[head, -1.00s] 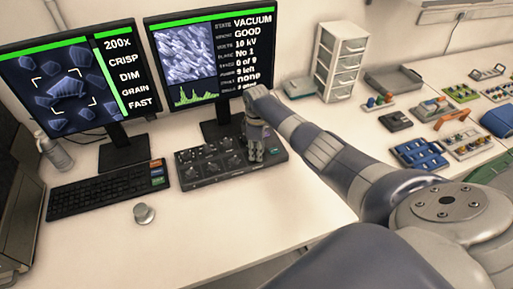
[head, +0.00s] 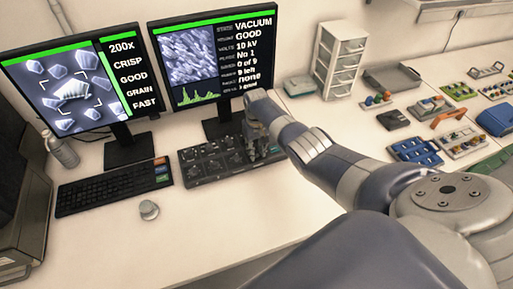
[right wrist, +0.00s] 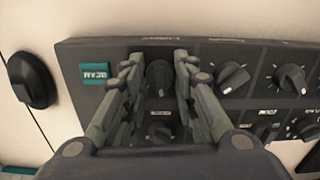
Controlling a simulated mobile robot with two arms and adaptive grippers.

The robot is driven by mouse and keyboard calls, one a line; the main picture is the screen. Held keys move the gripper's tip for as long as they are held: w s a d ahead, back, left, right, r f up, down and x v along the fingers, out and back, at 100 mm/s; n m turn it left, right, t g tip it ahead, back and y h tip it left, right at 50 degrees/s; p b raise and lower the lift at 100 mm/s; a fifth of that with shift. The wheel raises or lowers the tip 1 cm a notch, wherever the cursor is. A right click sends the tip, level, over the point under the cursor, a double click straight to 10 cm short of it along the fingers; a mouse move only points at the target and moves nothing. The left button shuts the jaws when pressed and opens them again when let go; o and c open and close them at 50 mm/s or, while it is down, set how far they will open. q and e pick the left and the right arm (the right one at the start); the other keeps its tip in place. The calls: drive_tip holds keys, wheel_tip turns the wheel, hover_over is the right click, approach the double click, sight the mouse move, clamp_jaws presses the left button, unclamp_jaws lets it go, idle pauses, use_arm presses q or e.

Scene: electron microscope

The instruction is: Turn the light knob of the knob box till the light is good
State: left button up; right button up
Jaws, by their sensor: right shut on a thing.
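The dark knob box (head: 205,168) lies on the desk below the two monitors. My right gripper (head: 263,153) comes down on its right end. In the right wrist view my right gripper (right wrist: 158,65) has one finger on each side of a small dark knob (right wrist: 160,78) near the teal key (right wrist: 95,74), and is shut on it. The printed label by this knob is too small to read. The left monitor (head: 78,82) reads 200x, CRISP, GOOD, GRAIN, FAST and shows a bright picture of grey crystals. My left gripper is not in view.
Other knobs (right wrist: 233,78) sit close beside the held one on the box. A keyboard (head: 112,188) and a small pale round object (head: 148,210) lie to the left. A black rounded object (right wrist: 30,80) lies just off the box's end.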

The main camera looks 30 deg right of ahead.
sight(256, 151)
drive_tip(key=m, duration=0.5)
drive_tip(key=shift+w+a+r+p, duration=0.1)
drive_tip(key=shift+p, duration=0.3)
idle(0.4)
drive_tip(key=o, duration=1)
wheel_tip(256, 151, up, 12)
idle(1.4)
